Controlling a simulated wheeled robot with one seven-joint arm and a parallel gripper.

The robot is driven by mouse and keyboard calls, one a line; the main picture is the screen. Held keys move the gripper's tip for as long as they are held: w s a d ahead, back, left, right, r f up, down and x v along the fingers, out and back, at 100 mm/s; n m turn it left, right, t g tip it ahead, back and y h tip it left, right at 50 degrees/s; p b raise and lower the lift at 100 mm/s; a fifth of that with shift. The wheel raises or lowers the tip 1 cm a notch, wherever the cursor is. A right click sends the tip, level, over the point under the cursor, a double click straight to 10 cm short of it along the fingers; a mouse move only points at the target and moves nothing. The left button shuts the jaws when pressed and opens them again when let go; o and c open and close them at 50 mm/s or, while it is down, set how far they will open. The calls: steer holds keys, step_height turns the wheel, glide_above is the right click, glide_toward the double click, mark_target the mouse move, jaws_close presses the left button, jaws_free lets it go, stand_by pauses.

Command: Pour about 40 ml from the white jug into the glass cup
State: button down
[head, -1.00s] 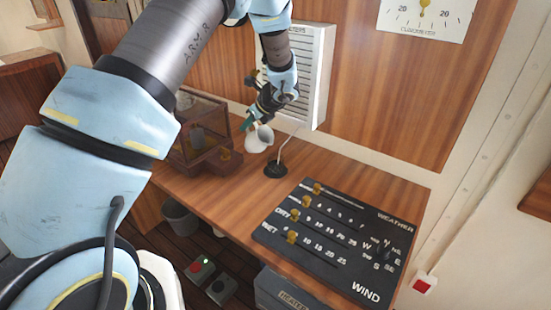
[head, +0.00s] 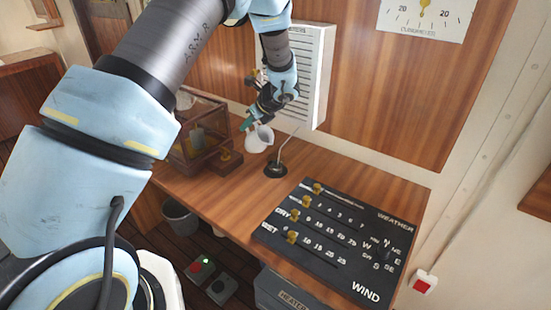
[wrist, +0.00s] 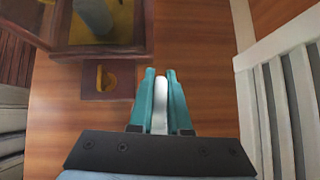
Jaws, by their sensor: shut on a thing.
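The white jug (head: 258,139) is near the back of the wooden desk, close beside the loudspeaker panel. It looks nearly upright. My gripper (head: 248,122) is shut on the jug, with its teal fingers at the jug's left side. In the wrist view, my gripper (wrist: 161,85) has a white strip of the jug (wrist: 160,105), likely its handle, between its fingers. The rest of the jug is hidden there. I cannot tell whether the jug touches the desk. I cannot make out the glass cup in either view, nor any liquid.
A wooden case with clear sides (head: 178,147) stands left of the jug, with a small brass item on a wooden base (head: 225,159) beside it. A thin stalk on a black base (head: 275,169) stands in front of the jug. A black weather board (head: 335,235) covers the right front.

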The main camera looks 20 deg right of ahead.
steer(key=shift+w, duration=0.1)
stand_by(0.4)
steer(key=shift+w+a+f+g+h, duration=0.9)
steer(key=shift+w+g+h, duration=0.4)
steer(key=shift+w+g, duration=1.1)
step_height(320, 180, up, 8)
steer(key=g, duration=0.2)
steer(key=shift+s+f+g+h, duration=0.15)
steer(key=shift+g+h, duration=0.25)
steer(key=shift+a, duration=0.1)
